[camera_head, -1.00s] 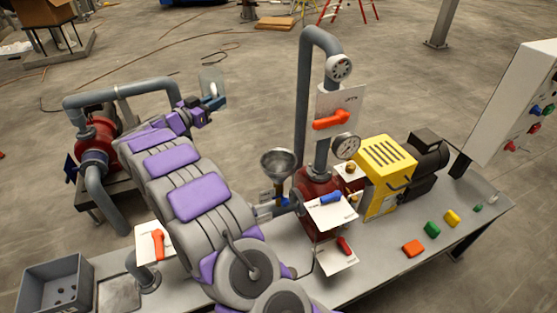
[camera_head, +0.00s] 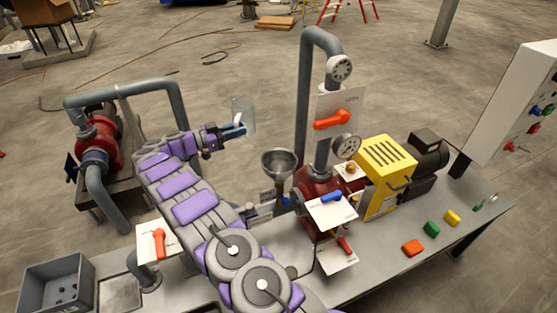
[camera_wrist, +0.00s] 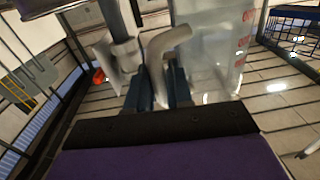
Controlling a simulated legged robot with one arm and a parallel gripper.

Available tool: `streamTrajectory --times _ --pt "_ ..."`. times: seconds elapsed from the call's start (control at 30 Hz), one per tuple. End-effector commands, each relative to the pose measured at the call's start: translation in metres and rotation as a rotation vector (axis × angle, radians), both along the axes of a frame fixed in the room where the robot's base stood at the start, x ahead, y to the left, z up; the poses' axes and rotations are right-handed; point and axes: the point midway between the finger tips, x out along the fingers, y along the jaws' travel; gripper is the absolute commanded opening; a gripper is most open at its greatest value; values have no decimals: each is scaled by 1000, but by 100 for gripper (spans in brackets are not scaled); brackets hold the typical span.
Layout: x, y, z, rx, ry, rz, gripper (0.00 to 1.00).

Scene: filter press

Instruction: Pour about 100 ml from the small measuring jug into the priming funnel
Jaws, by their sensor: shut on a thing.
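My gripper (camera_head: 233,131) is shut on the small measuring jug (camera_head: 244,114), a clear vessel held in the air up and to the left of the funnel. In the wrist view the jug (camera_wrist: 222,50) shows red marks on its side, and my gripper's blue fingers (camera_wrist: 160,90) close on its pale handle (camera_wrist: 165,45). The jug looks slightly tilted in the head view; I cannot tell its liquid level. The priming funnel (camera_head: 279,162) is a grey metal cone, open at the top, standing beside the red pump. The jug is apart from it.
A grey riser pipe (camera_head: 303,110) with gauges and an orange-handled valve (camera_head: 332,119) stands just right of the funnel. A yellow guard (camera_head: 386,175) is further right. A grey bin (camera_head: 58,283) sits at the bench's left. The air between jug and funnel looks clear.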

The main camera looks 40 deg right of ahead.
Motion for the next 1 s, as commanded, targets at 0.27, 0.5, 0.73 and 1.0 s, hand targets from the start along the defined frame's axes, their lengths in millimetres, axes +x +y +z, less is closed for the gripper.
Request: streamTrajectory --times 0.27,0.5,0.73,1.0 --pt "-13 -4 -39 -1 2 -93 0" --pt "-23 -5 -68 -2 1 -159 0" --pt "-28 -5 -84 -1 2 -190 0" --pt "-30 -5 -88 -2 1 -199 0"
